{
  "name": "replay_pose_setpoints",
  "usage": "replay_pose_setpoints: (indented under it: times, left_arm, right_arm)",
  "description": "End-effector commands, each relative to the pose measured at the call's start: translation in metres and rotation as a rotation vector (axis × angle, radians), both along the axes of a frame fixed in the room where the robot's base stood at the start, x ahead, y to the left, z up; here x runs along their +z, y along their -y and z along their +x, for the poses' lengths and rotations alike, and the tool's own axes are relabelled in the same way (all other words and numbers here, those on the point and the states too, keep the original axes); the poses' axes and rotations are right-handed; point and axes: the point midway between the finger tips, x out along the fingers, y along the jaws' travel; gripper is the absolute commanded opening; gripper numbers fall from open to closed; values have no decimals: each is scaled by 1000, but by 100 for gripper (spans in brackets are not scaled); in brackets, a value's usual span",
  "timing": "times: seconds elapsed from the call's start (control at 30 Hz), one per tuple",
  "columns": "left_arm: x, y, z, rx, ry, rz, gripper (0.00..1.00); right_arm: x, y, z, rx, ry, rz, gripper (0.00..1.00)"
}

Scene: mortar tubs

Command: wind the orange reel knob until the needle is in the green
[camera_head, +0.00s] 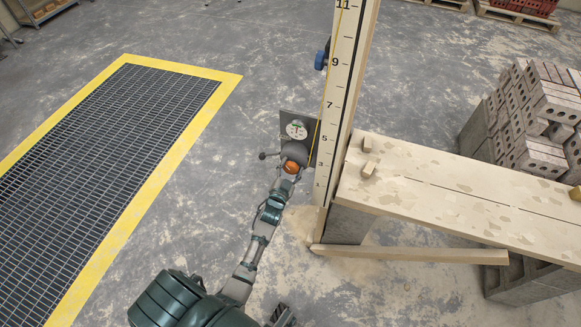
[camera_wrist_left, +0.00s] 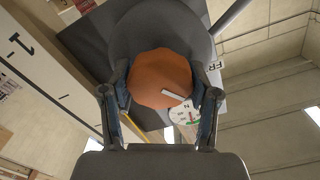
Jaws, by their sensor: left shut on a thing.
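The orange reel knob (camera_head: 291,167) sits on a grey reel fixed to a dark plate beside the numbered post. My left gripper (camera_head: 292,175) reaches it from below. In the left wrist view the two fingers of the left gripper (camera_wrist_left: 160,98) are closed on opposite sides of the orange knob (camera_wrist_left: 155,72), which has a pale mark on its face. The white dial gauge (camera_head: 296,130) is just above the reel, with some green on its face. I cannot tell exactly where its needle points. In the wrist view the gauge (camera_wrist_left: 187,113) is partly hidden by a finger and the knob. My right gripper (camera_head: 281,316) shows only partly at the bottom edge.
The tall post (camera_head: 342,90) carries a yellow line and a blue knob (camera_head: 320,58). A crank handle (camera_head: 264,156) sticks out left of the reel. A plank bench (camera_head: 450,190) on blocks stands right. A yellow-edged floor grate (camera_head: 120,120) lies left, with open floor between.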

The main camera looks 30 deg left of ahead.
Motion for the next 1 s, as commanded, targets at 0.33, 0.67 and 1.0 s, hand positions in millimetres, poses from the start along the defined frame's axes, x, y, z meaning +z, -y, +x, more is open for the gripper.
replay_pose_setpoints:
  times: [0.33,0.67,1.0]
  left_arm:
    - [0,1,0,-1,1,-2,87]
    - [0,1,-3,-1,1,-4,87]
    - [-2,16,-66,-1,-2,-5,87]
  right_arm:
    - [0,0,1,0,0,0,0]
    - [1,0,0,0,0,0,0]
    - [1,0,0,0,0,0,0]
